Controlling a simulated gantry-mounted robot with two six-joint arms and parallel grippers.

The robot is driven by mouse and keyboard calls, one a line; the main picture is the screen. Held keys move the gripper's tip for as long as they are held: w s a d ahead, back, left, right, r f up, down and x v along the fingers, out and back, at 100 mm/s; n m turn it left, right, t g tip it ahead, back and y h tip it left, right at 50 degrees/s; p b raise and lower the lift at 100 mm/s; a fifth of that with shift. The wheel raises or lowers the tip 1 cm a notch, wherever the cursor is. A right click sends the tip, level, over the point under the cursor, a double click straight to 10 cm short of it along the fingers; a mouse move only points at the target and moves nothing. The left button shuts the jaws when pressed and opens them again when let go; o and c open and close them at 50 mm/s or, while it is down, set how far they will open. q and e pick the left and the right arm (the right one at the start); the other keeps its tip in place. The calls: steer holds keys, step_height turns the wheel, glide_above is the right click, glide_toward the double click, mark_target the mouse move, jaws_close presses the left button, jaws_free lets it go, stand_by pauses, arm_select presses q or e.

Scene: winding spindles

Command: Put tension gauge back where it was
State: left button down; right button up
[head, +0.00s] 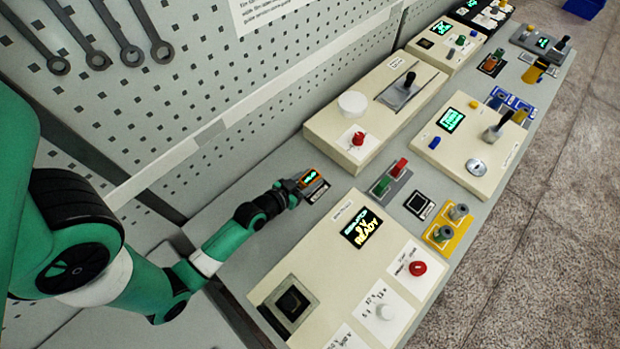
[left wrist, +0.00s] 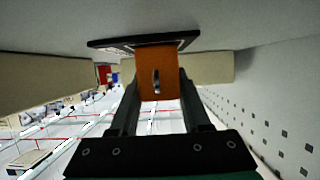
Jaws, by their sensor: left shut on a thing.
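The tension gauge (head: 312,179) is a small orange block with a lit display. My left gripper (head: 295,187) is shut on it, reaching in from the left over the bench. In the left wrist view, the gauge (left wrist: 158,70) sits between the two dark fingers (left wrist: 157,88). The picture there is upside down, with the bench at the top. A dark, pale-edged pad (left wrist: 112,42) lies on the bench right at the gauge's base. I cannot tell whether the gauge touches it. The gripper hides part of the gauge. My right gripper is not in view.
A cream console (head: 322,262) with a lit "ready" screen stands close in front of the gauge. Another cream console (head: 335,118) is behind it. Red and green blocks (head: 390,178) and a black square pad (head: 419,204) lie to the right. A pegboard wall (head: 130,110) runs along the back.

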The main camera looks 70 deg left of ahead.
arm_select(q)
steer(key=shift+c, duration=1.8)
jaws_free()
steer(key=shift+f, duration=0.1)
steer(key=shift+s+d+r, duration=0.1)
steer(key=shift+s+r, duration=0.1)
steer(key=shift+r, duration=0.05)
steer(key=v, duration=1.1)
steer(key=shift+s, duration=0.1)
steer(key=shift+s+d+r, duration=0.1)
steer(key=shift+d+r, duration=0.05)
